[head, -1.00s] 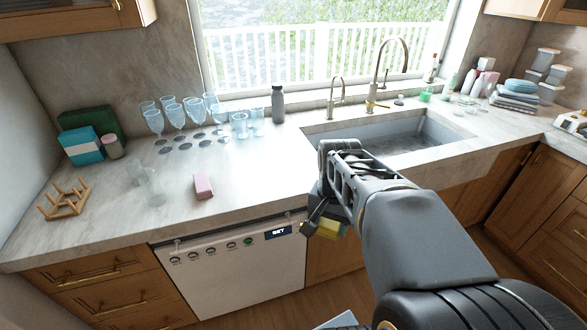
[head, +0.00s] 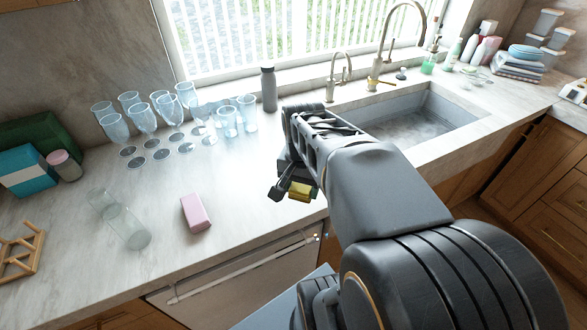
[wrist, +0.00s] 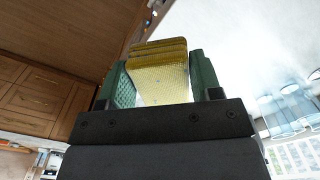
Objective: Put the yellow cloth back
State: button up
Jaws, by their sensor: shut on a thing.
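The yellow cloth (wrist: 158,78) is folded in layers and sits between the two green-padded fingers of my gripper (wrist: 160,82) in the wrist view. My gripper is shut on it. In the head view my gripper (head: 292,188) is in front of the sink's left end, near the counter's front edge. Only a small part of the yellow cloth (head: 301,191) shows there, below the gripper. My arm hides the rest of the cloth and part of the sink front.
A pink block (head: 196,213) lies on the counter (head: 235,205). A grey bottle (head: 269,90) stands left of the sink (head: 425,118). The counter between the pink block and my gripper is clear.

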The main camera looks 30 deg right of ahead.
jog(key=w+d+f, duration=0.1)
jog(key=w, duration=0.1)
jog(key=w+d+f+p, duration=0.1)
jog(key=w+d, duration=0.1)
jog(key=w, duration=0.1)
jog(key=w+d+f, duration=0.1)
jog(key=w+d, duration=0.1)
jog(key=shift+w+d+f+p, duration=0.15)
jog(key=shift+w+f+p, duration=0.05)
jog(key=shift+f+p, duration=0.2)
jog(key=w+f, duration=0.1)
jog(key=w+d+f, duration=0.1)
jog(key=f, duration=0.1)
jog(key=w+d+f, duration=0.1)
jog(key=f, duration=0.1)
jog(key=shift+w+d+f, duration=0.1)
jog(key=shift+w+d, duration=0.1)
jog(key=shift+w, duration=0.05)
jog(key=shift+w+d+f+p, duration=0.15)
jog(key=shift+w+f+p, duration=0.05)
jog(key=shift+f+p, duration=0.15)
jog(key=shift+w+f, duration=0.1)
jog(key=shift+f, duration=1.5)
jog(key=shift+f, duration=0.1)
jog(key=o, duration=1.1)
